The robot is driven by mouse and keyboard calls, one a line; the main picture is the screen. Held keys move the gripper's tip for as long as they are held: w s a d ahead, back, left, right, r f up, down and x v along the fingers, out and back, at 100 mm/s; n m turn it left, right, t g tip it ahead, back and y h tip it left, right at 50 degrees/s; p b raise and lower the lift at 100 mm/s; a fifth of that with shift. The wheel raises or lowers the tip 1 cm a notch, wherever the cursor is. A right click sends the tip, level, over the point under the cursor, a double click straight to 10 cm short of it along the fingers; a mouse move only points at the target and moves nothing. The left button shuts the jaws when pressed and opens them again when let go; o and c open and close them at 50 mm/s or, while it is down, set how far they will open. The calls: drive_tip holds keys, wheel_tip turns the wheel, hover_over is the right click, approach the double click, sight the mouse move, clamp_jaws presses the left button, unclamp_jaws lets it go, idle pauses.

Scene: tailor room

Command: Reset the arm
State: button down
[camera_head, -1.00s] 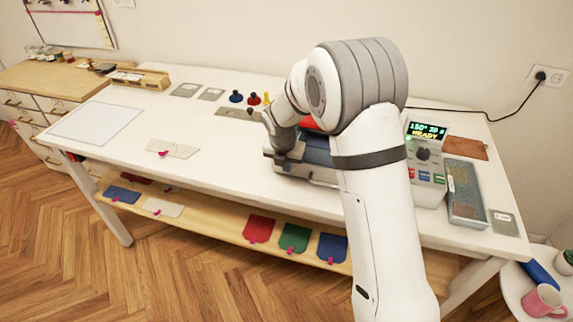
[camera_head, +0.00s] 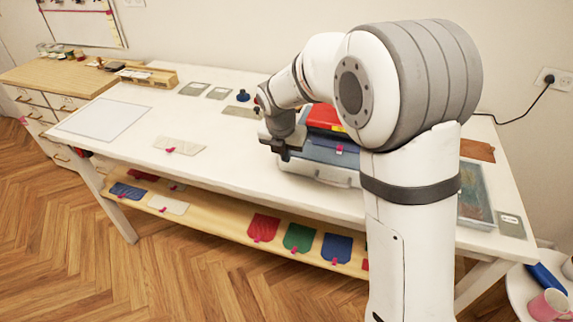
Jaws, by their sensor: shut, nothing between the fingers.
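My arm rises at the right of the head view and bends left over the white table (camera_head: 235,180). My gripper (camera_head: 284,154) is small and dark at the arm's end, shut with nothing in it. It is in front of the left end of a grey-blue press-like machine (camera_head: 318,170). I cannot tell whether it is clear of the machine. A red piece (camera_head: 323,115) and a blue piece (camera_head: 335,147) with a pink tab lie on the machine. My arm hides the machine's right part.
A white sheet (camera_head: 103,119) and a pale patch with a pink tab (camera_head: 180,145) lie on the table's left half, with bare room around them. Coloured pockets, such as a green one (camera_head: 299,238), lie on the shelf below. A pink mug (camera_head: 548,304) stands at bottom right.

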drive_tip(key=shift+s+r, duration=0.1)
drive_tip(key=shift+r, duration=0.45)
